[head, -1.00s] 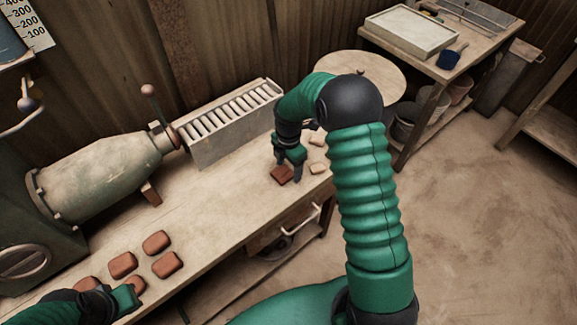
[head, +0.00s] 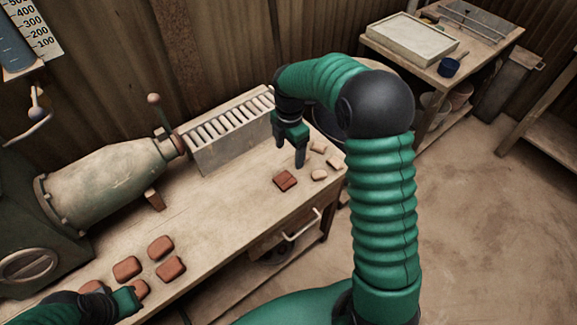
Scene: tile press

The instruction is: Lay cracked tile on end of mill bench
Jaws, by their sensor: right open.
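A red-brown tile (head: 285,180) with a dark line across it lies flat on the right end of the mill bench (head: 225,205). My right gripper (head: 290,157) is open and empty, raised above the bench just behind the tile and apart from it. My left gripper (head: 134,298) is at the lower left, by a red tile (head: 142,288) at the near edge of a group; whether it is open or shut does not show clearly. Other red tiles (head: 160,247) lie in that group on the left part of the bench.
Several small pale pieces (head: 319,175) lie right of the tile at the bench end. A slotted grey rack (head: 228,130) and the green mill (head: 110,180) line the back. A second table (head: 440,72) with a white tray (head: 411,38) stands at the back right. The middle of the bench is clear.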

